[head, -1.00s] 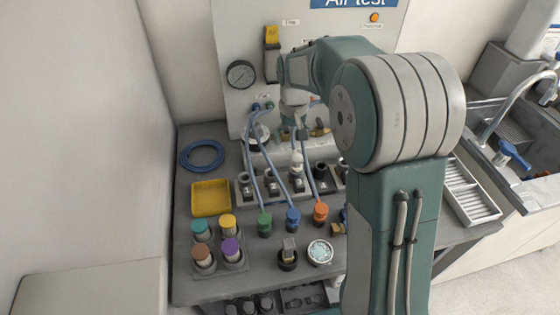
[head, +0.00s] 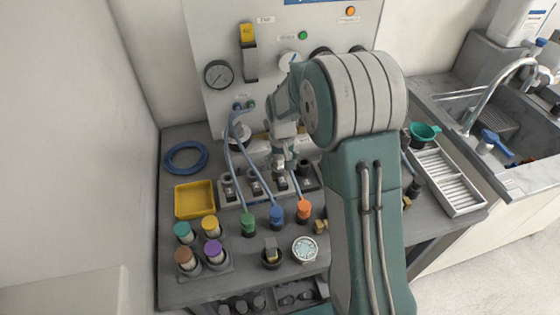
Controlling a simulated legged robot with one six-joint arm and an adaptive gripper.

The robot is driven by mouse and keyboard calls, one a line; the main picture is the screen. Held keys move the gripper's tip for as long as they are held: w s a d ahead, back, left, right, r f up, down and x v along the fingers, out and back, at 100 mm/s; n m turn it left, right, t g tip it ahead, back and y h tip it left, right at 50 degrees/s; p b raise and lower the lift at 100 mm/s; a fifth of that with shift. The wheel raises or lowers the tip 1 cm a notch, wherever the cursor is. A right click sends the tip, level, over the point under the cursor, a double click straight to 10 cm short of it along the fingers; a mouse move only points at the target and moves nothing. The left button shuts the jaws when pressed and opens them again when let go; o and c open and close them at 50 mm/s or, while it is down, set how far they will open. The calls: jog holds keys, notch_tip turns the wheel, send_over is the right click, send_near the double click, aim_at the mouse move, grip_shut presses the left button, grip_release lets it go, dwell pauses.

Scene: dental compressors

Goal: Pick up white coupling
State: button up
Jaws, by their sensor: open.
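The white coupling (head: 280,171) appears as a small pale piece at the dark rack (head: 238,198) on the bench, in the head view. My gripper (head: 279,161) points down right above it, its fingertips at or around its top. The jaws are open. The gripper and my arm hide part of the coupling, and I cannot tell whether the fingers touch it.
Blue hoses run from the test panel (head: 270,100) to green (head: 249,224), blue (head: 276,217) and orange (head: 304,210) connectors. A yellow tray (head: 194,200) and blue hose coil (head: 185,157) lie left. A sink (head: 480,125) is at right.

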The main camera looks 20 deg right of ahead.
jog(key=c, duration=0.5)
jog(key=shift+a, duration=0.3)
jog(key=c, duration=0.6)
jog(key=shift+a, duration=0.35)
grip_shut()
jog(key=shift+d+r, duration=0.1)
jog(key=shift+d, duration=0.15)
jog(key=shift+r, duration=0.65)
jog(key=s+d+r, duration=0.4)
jog(key=s+r, duration=0.8)
jog(key=s, duration=0.1)
jog(key=w+d+f, duration=0.2)
jog(key=w+f, duration=0.1)
jog(key=w, duration=0.4)
jog(key=w+d+f, duration=0.2)
jog(key=w+f, duration=0.1)
jog(key=w, duration=0.3)
jog(key=shift+a+f, duration=0.15)
jog(key=shift+f, duration=1.15)
jog(key=shift+a+f, duration=0.1)
jog(key=shift+f, duration=1.15)
